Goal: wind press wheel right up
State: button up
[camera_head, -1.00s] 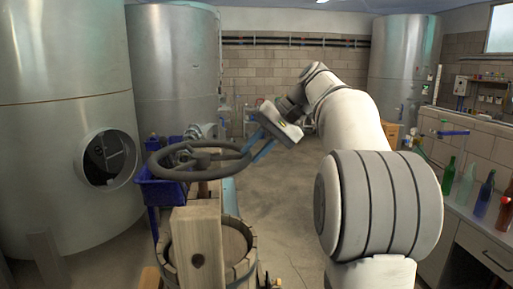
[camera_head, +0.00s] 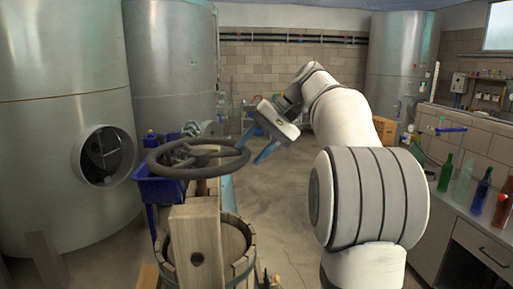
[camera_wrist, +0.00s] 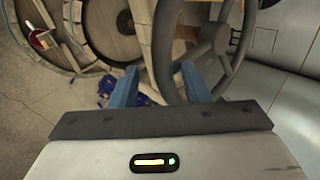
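The press wheel (camera_head: 165,172) is a dark, spoked wheel lying roughly level above the wooden press, left of centre in the head view. In the wrist view its rim (camera_wrist: 166,45) runs down toward the space between the fingers, closer to the right finger. My gripper (camera_head: 255,146) is at the wheel's right edge in the head view, its blue fingers apart. The fingers also show apart in the wrist view (camera_wrist: 160,88). No grip on the rim is visible, and I cannot tell whether a finger touches it.
The wooden press tub (camera_head: 240,262) and its beam (camera_head: 196,240) stand below the wheel. A blue bin (camera_head: 160,190) is close behind its left side. Steel tanks (camera_head: 50,130) stand at left. Bottles (camera_head: 481,192) line the right counter. The middle floor is clear.

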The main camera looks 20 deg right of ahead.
jog(key=v, duration=0.8)
dwell(0.6)
